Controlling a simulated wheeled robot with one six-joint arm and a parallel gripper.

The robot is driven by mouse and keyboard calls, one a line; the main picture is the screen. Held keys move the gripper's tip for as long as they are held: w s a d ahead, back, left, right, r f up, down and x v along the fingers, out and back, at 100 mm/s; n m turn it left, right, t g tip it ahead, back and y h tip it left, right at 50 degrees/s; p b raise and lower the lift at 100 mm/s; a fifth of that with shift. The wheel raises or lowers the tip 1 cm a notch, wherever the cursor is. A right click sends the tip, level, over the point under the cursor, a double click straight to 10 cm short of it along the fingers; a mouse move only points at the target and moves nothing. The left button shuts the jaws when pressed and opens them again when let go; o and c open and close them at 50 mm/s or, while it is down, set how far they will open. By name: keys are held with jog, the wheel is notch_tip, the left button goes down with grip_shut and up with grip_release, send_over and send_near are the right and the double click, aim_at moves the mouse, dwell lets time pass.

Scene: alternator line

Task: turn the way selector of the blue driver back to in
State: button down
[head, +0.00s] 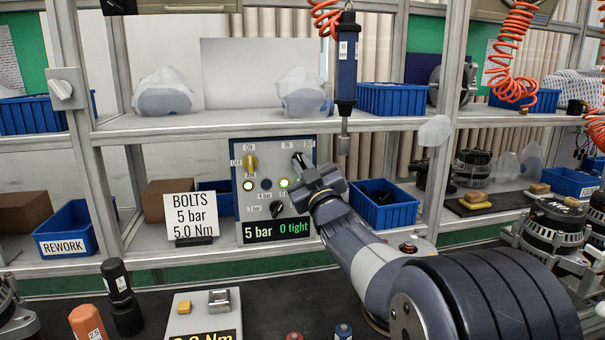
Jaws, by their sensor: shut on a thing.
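The blue driver (346,65) hangs upright at the back, tool end down, above and right of a grey control panel (262,208). The way selector (299,159) is a dark knob at the panel's upper right, below the IN and OUT labels. Its visible end leans up and left, toward the IN side. My gripper (306,172) reaches the panel from the lower right and is shut on the selector.
A shelf (220,124) runs above.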

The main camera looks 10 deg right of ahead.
jog(key=shift+n, duration=0.7)
jog(key=shift+y, duration=0.4)
jog(key=c, duration=1.5)
grip_release()
jog(key=v, duration=1)
jog(key=shift+s+b, duration=0.3)
jog(key=shift+s, duration=0.1)
jog(key=shift+w, duration=0.1)
